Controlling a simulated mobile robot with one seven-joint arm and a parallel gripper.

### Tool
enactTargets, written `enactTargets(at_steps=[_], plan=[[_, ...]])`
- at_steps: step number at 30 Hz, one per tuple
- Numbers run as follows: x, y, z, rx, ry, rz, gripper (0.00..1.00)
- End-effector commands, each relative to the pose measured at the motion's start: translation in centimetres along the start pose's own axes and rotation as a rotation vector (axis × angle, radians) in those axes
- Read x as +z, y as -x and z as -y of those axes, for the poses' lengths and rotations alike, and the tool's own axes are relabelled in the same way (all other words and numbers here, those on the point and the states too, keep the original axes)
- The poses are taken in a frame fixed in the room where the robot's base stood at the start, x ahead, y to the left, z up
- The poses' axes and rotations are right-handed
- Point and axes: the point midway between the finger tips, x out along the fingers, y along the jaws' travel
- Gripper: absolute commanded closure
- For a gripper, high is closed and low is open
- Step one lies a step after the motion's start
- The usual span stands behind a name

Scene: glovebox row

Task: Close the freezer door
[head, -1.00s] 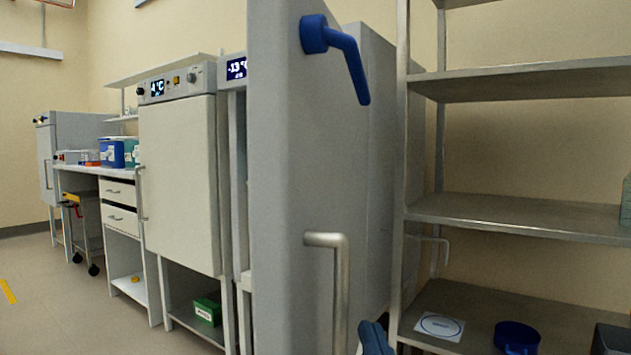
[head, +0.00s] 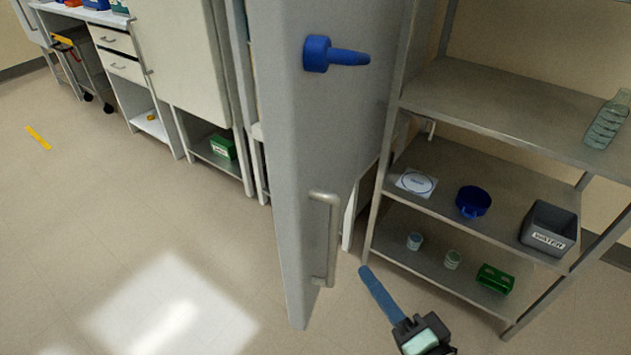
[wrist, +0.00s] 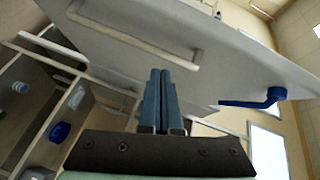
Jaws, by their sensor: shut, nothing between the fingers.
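The freezer door (head: 300,120) stands open as a tall grey slab, swung out toward me. It carries a blue lever (head: 335,55) high up and a metal bar handle (head: 325,240) lower down. My gripper (head: 366,272) is to the right of the bar handle, with its blue fingers shut and empty. In the wrist view the fingers (wrist: 160,76) point at the door face (wrist: 215,45), close to the bar handle (wrist: 130,36). The blue lever (wrist: 255,98) shows to the right there. I cannot tell whether the fingertips touch the door. The freezer's inside is mostly hidden.
A white cabinet (head: 185,60) stands left of the door. The floor (head: 130,220) at left is clear.

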Motion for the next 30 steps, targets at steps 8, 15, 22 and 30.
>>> enactTargets(at_steps=[8,15,22,30], plan=[[0.1,4.2,4.9,-0.075,-0.236,0.025,1.0],[0.5,4.9,5.4,-0.105,-0.296,0.029,1.0],[0.6,1.8,5.7,-0.107,-0.294,0.033,1.0],[0.6,-4.1,6.4,-0.106,-0.294,0.033,1.0]])
